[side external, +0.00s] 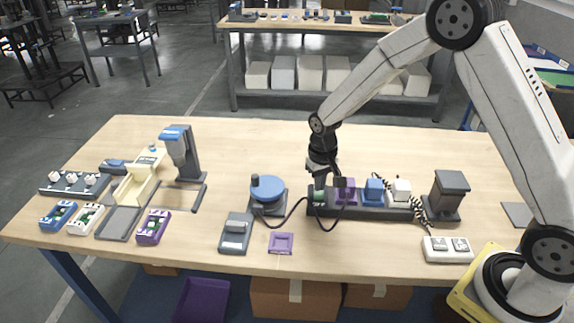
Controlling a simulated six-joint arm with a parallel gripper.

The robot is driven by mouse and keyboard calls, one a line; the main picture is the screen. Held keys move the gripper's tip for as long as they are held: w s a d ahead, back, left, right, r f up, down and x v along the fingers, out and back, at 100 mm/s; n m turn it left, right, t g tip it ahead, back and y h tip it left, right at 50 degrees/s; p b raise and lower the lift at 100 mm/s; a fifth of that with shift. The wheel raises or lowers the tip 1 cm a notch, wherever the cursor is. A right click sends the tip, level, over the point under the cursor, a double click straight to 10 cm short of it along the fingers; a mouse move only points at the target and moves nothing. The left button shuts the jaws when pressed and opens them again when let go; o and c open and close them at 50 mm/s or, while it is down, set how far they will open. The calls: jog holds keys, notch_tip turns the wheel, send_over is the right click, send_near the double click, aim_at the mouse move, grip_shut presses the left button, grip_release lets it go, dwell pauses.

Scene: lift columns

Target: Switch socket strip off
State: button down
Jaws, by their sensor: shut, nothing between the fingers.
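A white strip (447,250) with two dark-and-light square fittings lies at the front right of the table; it looks like the socket strip, and its switch position is too small to tell. My gripper (320,183) points down over the left end of a dark rack (358,213), well left of and behind the white strip. It is shut and empty, just above a small green piece (319,197) at the rack's left end. Whether it touches that piece cannot be told.
The rack also carries purple (345,191), blue (374,192) and white (401,191) blocks. A dark column (449,194) stands right of it. A blue-topped round device (267,190) and black cables lie left. Bare table surrounds the white strip's left side.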

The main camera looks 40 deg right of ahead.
aim_at(321, 198)
jog(key=shift+r, duration=2.35)
jog(key=s+r+n+t, duration=0.1)
jog(key=s, duration=0.7)
jog(key=s+r+n+t, duration=0.1)
jog(key=s+r+n, duration=0.1)
jog(key=s, duration=0.7)
jog(key=shift+a+r+t, duration=0.15)
jog(key=shift+r+t, duration=0.15)
